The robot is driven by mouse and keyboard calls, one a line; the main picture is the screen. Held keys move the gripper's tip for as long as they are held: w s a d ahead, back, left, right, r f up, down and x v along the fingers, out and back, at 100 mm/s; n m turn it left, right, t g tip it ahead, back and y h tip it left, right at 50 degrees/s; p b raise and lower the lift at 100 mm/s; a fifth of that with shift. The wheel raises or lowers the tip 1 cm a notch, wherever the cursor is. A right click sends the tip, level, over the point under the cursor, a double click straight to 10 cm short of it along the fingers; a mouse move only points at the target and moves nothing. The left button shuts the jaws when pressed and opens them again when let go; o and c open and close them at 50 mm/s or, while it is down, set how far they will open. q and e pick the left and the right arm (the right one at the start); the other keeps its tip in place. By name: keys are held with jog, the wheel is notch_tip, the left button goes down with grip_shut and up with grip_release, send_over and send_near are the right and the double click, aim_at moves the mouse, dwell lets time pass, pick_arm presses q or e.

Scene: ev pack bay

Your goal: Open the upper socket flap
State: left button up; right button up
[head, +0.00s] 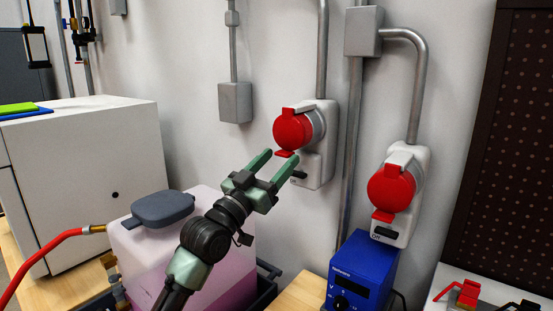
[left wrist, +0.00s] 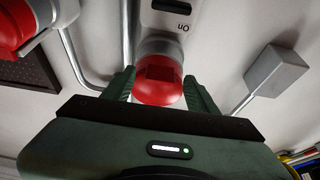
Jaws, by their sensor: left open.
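The upper socket (head: 318,122) is a grey-white wall unit with a round red flap (head: 292,130) that looks closed over its front. A small red tab (head: 284,153) sticks out at the flap's lower edge. My left gripper (head: 281,157) is open and empty, just below and in front of the flap. In the left wrist view the picture is upside down, and the red flap (left wrist: 158,92) shows between the two spread fingers. I cannot tell whether a finger touches it. My right gripper is in neither view.
A second socket with a red flap (head: 391,188) is lower right. A blue device (head: 362,275) stands below it. A pinkish tank (head: 150,250) with a dark cap (head: 162,208) is under my left arm. A white cabinet (head: 90,165) stands left; metal conduits (head: 349,150) run along the wall.

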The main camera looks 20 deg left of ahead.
pick_arm(q)
grip_shut()
dwell(1.4)
